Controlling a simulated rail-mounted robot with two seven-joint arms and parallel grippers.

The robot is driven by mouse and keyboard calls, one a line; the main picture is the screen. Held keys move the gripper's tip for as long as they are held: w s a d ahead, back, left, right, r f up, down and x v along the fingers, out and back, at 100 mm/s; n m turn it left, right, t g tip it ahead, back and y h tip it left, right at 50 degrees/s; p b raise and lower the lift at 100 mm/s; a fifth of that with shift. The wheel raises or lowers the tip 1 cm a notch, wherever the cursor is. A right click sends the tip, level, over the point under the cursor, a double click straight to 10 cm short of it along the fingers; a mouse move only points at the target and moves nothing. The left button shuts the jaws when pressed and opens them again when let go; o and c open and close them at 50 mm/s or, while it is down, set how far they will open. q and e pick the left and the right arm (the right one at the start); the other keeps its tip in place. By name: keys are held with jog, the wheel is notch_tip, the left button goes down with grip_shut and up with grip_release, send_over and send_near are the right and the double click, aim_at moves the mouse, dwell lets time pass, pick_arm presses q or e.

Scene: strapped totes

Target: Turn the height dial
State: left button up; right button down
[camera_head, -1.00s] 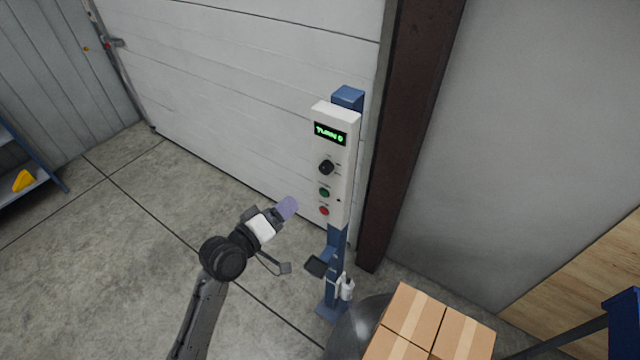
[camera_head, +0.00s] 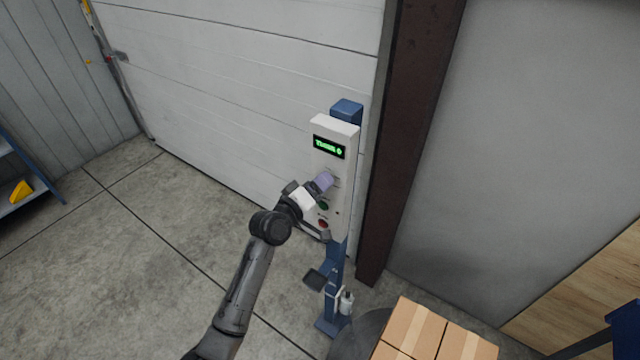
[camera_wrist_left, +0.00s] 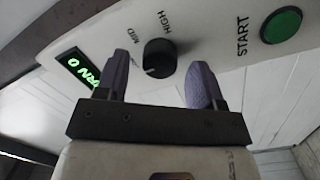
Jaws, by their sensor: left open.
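The height dial (camera_wrist_left: 160,58) is a round black knob on a white control panel (camera_wrist_left: 215,25), with a white pointer mark and the words MID and HIGH beside it in the left wrist view. My left gripper (camera_wrist_left: 158,85) is open, its two purple fingertips on either side of the dial in that view; I cannot tell if they touch it. In the head view my left gripper (camera_head: 324,183) is at the panel (camera_head: 349,132) and hides the dial. A green-lit display (camera_head: 328,147) sits above, reading TURN and a character. My right gripper is not in view.
A green START button (camera_wrist_left: 281,25) lies beside the dial, and a red button (camera_head: 323,224) sits lower on the panel. The panel stands on a blue post (camera_head: 335,262) before a white door (camera_head: 240,80). Cardboard boxes (camera_head: 413,325) are at the lower right.

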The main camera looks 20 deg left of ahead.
pick_arm(q)
jog(key=shift+w+d, duration=0.15)
jog(key=shift+w, duration=0.2)
jog(key=shift+c, duration=0.4)
jog(key=c, duration=0.8)
jog(key=shift+c, duration=0.2)
